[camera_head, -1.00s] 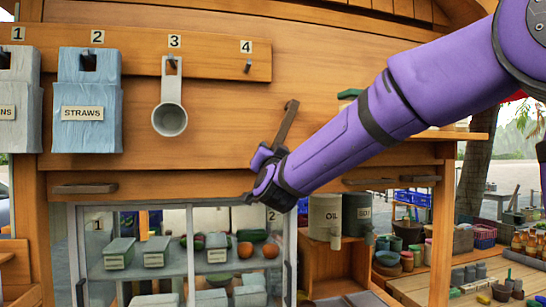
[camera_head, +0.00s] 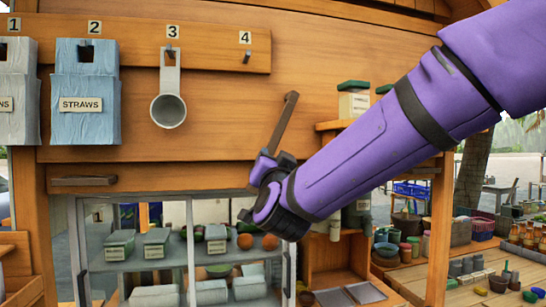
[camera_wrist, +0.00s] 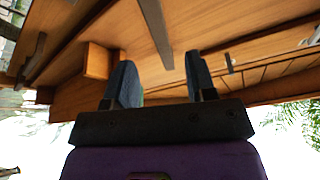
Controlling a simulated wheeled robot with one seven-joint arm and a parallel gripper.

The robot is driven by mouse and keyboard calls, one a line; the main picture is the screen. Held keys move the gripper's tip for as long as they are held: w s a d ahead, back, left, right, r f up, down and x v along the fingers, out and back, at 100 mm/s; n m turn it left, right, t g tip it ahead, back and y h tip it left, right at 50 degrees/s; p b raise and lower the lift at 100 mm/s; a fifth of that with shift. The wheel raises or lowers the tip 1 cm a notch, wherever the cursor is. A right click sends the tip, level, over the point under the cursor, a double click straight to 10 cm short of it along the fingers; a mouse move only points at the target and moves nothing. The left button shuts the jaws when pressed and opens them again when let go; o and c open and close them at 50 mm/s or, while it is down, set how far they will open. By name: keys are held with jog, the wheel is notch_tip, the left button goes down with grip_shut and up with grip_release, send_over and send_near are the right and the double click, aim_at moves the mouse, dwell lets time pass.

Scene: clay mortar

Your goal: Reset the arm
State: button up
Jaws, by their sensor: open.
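My arm is purple with dark bands and reaches in from the upper right in the head view. My gripper (camera_head: 256,190) is at its lower end, in front of the wooden cabinet front (camera_head: 215,160) and the top of the glazed cabinet. Its fingers are hard to make out there. In the wrist view, the two dark fingers of my gripper (camera_wrist: 159,70) stand apart, with nothing between them. The gripper is open and empty. A slanted dark bar (camera_head: 283,122) on the wood shows just above the gripper in the head view.
A blue STRAWS holder (camera_head: 87,125) and a grey scoop (camera_head: 168,108) hang at left; hook 4 (camera_head: 246,57) is bare. Below, the glazed cabinet holds boxes (camera_head: 157,240) and vegetables. A handle (camera_head: 84,181) sticks out at left. Jars and baskets (camera_head: 480,225) stand at right.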

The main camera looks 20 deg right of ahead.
jog(key=shift+s+f, duration=0.2)
jog(key=shift+s, duration=0.15)
jog(key=s+d+f+n+g+y, duration=0.1)
jog(key=s+d+f+g, duration=0.3)
jog(key=s, duration=0.5)
jog(key=s+d+f+n+g+y, duration=0.1)
jog(key=s+d+f+n+g, duration=0.3)
jog(key=s+f+g, duration=0.3)
jog(key=s+d+f+n+g+y, duration=0.1)
jog(key=s+d+f+g, duration=0.4)
jog(key=s, duration=0.6)
jog(key=shift+d+f+n+y, duration=0.15)
jog(key=shift+d+n+y, duration=0.25)
jog(key=shift+d+n, duration=0.3)
